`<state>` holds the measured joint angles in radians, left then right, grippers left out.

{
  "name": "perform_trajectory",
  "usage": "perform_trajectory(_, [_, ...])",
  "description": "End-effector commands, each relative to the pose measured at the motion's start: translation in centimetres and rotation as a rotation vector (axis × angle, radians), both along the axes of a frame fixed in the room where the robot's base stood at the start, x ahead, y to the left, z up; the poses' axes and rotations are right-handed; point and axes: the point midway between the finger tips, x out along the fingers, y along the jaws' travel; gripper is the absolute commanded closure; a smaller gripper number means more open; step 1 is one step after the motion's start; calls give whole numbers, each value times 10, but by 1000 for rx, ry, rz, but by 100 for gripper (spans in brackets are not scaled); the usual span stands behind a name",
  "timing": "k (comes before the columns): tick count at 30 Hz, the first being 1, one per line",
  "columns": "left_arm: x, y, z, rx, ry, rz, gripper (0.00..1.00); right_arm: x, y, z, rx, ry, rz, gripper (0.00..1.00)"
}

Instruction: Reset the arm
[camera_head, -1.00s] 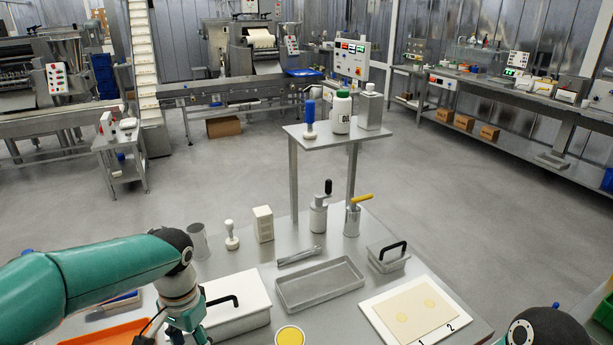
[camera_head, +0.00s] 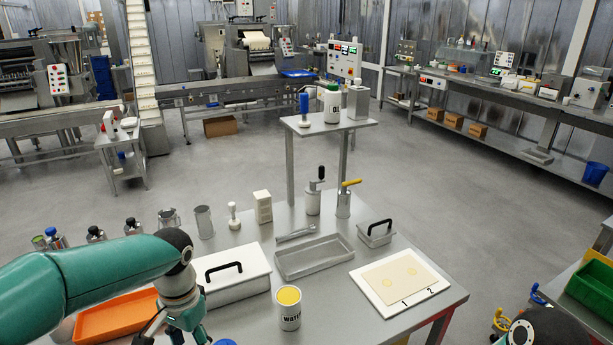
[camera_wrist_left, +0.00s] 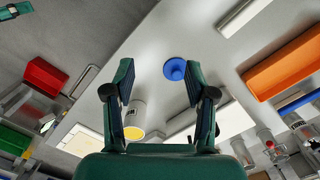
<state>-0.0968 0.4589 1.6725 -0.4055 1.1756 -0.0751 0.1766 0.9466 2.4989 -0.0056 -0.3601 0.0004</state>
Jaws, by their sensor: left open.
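My left arm (camera_head: 90,275) comes in from the left in the head view, bent down at the wrist over the table's near left part. My left gripper's fingers are mostly cut off at the bottom of the head view. In the left wrist view my left gripper (camera_wrist_left: 160,95) is open and empty, with its two fingers wide apart above the table. A blue round object (camera_wrist_left: 175,69) shows between and beyond the fingers. My right arm shows only as a dark joint (camera_head: 545,330) at the bottom right of the head view; its gripper is out of view.
On the steel table stand an orange tray (camera_head: 112,318), a white lidded box (camera_head: 236,291), a tin of yellow contents (camera_head: 289,312), an empty metal tray (camera_head: 346,261) and a white board with a pasta sheet (camera_head: 367,297). A raised shelf (camera_head: 343,128) holds bottles.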

Motion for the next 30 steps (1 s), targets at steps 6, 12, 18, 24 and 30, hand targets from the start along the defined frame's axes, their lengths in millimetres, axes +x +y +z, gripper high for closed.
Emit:
perform_trajectory(6, [-3, -9, -38, -40, 4, 11, 44, 0, 0, -9, 0, 0, 0, 0])
perform_trajectory(12, [-10, -24, -90, -104, 2, 35, 44, 0, 0, -19, 0, -1, 0, 0])
perform_trajectory(18, [-26, -46, -159, -189, 2, 86, 44, 0, 0, -35, 0, 0, 0, 0])
perform_trajectory(24, [-71, -77, -263, -304, 5, 223, 44, 0, 0, -63, 0, 0, 0, 0])
perform_trajectory(30, [-133, -96, -348, -366, -18, 435, 44, 0, 0, -90, 0, 0, 0, 0])
